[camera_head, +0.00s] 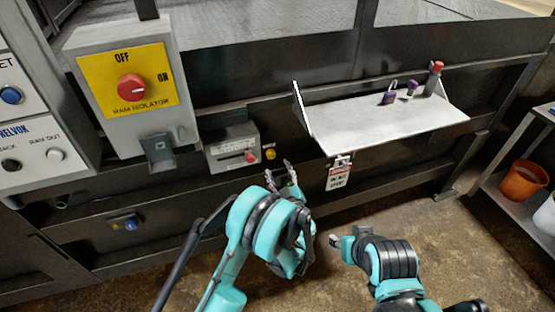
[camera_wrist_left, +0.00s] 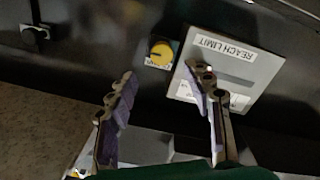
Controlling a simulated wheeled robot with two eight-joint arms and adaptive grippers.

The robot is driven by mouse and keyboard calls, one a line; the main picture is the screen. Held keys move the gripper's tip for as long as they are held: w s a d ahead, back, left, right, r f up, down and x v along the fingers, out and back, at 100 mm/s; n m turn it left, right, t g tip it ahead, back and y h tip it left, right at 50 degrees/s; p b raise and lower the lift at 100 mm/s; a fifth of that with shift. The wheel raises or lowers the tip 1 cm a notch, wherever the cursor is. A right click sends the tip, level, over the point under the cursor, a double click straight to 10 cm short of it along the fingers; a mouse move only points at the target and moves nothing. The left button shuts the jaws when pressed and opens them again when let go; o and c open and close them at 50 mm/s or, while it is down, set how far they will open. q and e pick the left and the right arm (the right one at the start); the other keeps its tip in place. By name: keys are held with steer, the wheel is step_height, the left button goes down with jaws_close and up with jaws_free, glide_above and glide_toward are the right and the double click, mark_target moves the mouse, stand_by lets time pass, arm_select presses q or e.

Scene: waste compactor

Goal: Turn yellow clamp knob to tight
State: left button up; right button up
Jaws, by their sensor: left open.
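The yellow clamp knob (camera_head: 270,154) is small and round and sits on the dark machine front, just right of a grey box. In the left wrist view the yellow knob (camera_wrist_left: 160,53) shows face-on with a dark line across it and a small label beneath. My left gripper (camera_head: 283,174) is below and slightly right of the knob in the head view. In the left wrist view my left gripper (camera_wrist_left: 162,82) is open and empty, its purple-padded fingers spread below the knob and apart from it.
The grey REACH LIMIT box (camera_wrist_left: 235,75) is close beside the knob; the right finger overlaps it in the wrist view. A metal shelf (camera_head: 370,125) with padlocks juts out at the right. A hanging tag (camera_head: 339,177) is below it. The isolator box (camera_head: 128,82) stands left.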

mark_target(272, 157)
arm_select(q)
steer(key=x, duration=0.2)
steer(key=b+x, duration=0.1)
steer(key=x, duration=0.1)
steer(key=f+b+x, duration=0.1)
steer(key=x, duration=0.1)
steer(key=shift+w+a, duration=0.1)
steer(key=shift+w, duration=0.1)
steer(key=shift+w+a+r, duration=0.1)
steer(key=shift+w+a, duration=0.05)
steer(key=shift+w, duration=0.45)
steer(key=c, duration=1.2)
